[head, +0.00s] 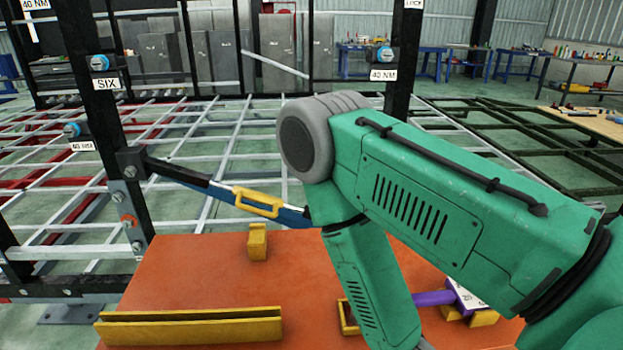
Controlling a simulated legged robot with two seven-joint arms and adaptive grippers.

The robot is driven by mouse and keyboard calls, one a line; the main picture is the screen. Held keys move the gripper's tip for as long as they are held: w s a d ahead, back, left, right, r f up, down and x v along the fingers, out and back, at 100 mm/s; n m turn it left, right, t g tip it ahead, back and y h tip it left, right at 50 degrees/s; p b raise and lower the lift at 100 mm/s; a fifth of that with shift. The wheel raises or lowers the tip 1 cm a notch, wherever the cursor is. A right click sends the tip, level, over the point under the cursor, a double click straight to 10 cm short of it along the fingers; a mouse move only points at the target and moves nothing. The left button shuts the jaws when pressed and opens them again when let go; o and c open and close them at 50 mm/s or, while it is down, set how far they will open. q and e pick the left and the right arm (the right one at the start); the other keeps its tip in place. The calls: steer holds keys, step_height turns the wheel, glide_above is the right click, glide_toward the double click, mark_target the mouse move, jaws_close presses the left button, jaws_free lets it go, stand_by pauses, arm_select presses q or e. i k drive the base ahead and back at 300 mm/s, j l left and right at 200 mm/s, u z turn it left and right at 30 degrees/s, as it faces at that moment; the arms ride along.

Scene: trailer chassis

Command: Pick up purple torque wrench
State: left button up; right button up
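The purple torque wrench (433,298) lies at the right of the orange table (205,275). A short purple length shows, running to a light-coloured part with a purple edge (466,297). My green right arm stands in front of it and hides the rest. A yellow holder (478,318) is under the right end, and another yellow holder (347,318) stands to the left of my forearm. My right forearm runs down out of the bottom of the picture, so my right gripper is out of sight. My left gripper is not in view either.
A long yellow holder (190,328) and a small yellow block (257,242) stand on the table, with bare orange surface between. A blue wrench with a yellow grip (262,201) extends from the black post (110,130) behind the table. The trailer frame lies beyond.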

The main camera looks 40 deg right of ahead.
mark_target(466, 304)
steer(key=z, duration=1.95)
steer(key=i+l+u, duration=0.1)
steer(key=l+u, duration=0.85)
steer(key=k+l, duration=0.05)
